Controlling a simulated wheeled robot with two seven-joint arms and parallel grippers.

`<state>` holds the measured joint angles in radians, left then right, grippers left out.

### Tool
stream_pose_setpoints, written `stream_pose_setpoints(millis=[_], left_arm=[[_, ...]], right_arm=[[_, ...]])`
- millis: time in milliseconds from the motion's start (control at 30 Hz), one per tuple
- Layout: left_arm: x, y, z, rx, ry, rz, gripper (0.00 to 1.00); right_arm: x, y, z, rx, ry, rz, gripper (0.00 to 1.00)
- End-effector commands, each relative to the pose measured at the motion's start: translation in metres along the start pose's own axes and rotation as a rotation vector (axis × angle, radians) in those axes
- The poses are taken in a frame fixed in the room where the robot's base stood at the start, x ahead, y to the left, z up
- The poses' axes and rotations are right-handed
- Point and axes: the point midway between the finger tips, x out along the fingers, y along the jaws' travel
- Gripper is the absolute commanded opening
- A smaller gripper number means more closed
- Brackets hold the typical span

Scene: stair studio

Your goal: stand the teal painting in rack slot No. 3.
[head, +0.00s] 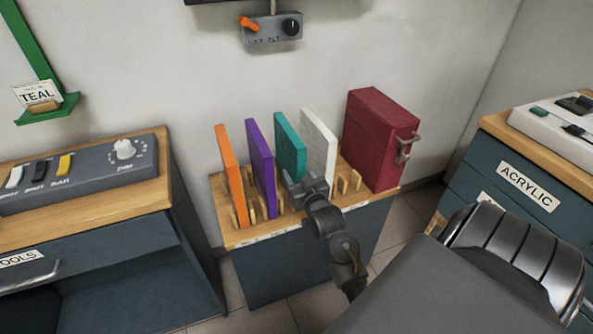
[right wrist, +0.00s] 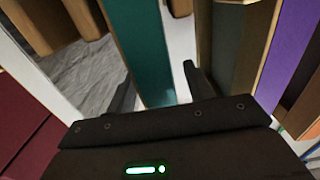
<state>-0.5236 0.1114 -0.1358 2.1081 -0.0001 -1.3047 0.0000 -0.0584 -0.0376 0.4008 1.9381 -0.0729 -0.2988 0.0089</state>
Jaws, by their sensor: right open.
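The teal painting (head: 290,146) stands upright in the wooden rack (head: 238,238), between the purple painting (head: 261,165) and the white painting (head: 320,150). It is the third panel from the left; slot numbers on the front strip are too small to read. My right gripper (head: 297,184) is open at the teal painting's near edge. In the right wrist view, the teal painting (right wrist: 146,50) runs between the two open fingers (right wrist: 158,88), with a gap visible on the right side. My left gripper is out of view.
An orange painting (head: 231,175) stands at the rack's left end. A dark red box (head: 378,140) with a handle stands at its right end, with pegs beside it. A TEAL card (head: 38,95) sits on a green ledge. Cabinets flank the rack.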

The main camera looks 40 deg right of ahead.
Motion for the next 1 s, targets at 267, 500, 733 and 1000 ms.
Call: stream_pose_setpoints(millis=[267,500,733,1000], left_arm=[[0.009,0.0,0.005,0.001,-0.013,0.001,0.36],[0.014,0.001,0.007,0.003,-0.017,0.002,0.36],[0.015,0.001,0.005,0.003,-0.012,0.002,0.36],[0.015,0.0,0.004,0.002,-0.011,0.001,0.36]], right_arm=[[-0.055,0.0,0.0,0.0,-0.002,-0.001,0.52],[-0.089,0.0,0.0,0.0,0.0,0.0,0.52],[-0.098,0.0,-0.001,0.001,0.002,0.0,0.52],[-0.098,0.0,-0.001,0.0,0.001,0.0,0.52]])
